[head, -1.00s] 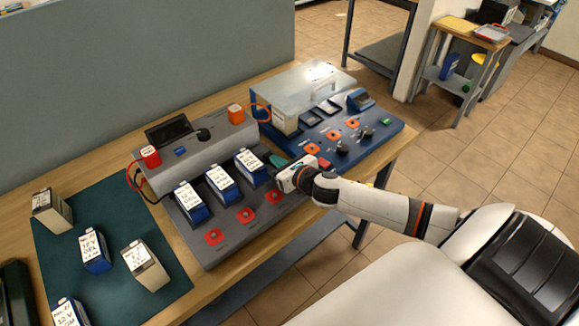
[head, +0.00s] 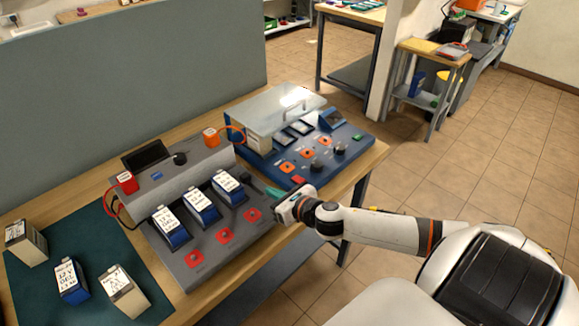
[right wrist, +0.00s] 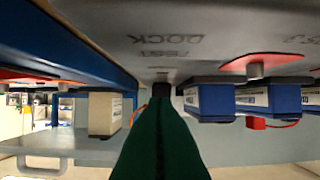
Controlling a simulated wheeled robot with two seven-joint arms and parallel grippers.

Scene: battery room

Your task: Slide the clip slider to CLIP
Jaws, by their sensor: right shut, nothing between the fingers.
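My right gripper (head: 272,192) is shut and empty, at the right end of the grey dock (head: 190,258), close to the blue panel. In the right wrist view its green fingers (right wrist: 160,135) point at a small dark block (right wrist: 161,90) below upside-down lettering on the grey dock. I cannot tell whether this block is the clip slider, or whether the fingers touch it. No CLIP marking is readable. My left gripper is not in view.
Several batteries stand in the grey dock, the nearest to my gripper being a blue-and-white one (head: 228,186). The blue panel (head: 340,150) with knobs and a clear cover lies beyond. Loose batteries sit on a green mat (head: 90,245).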

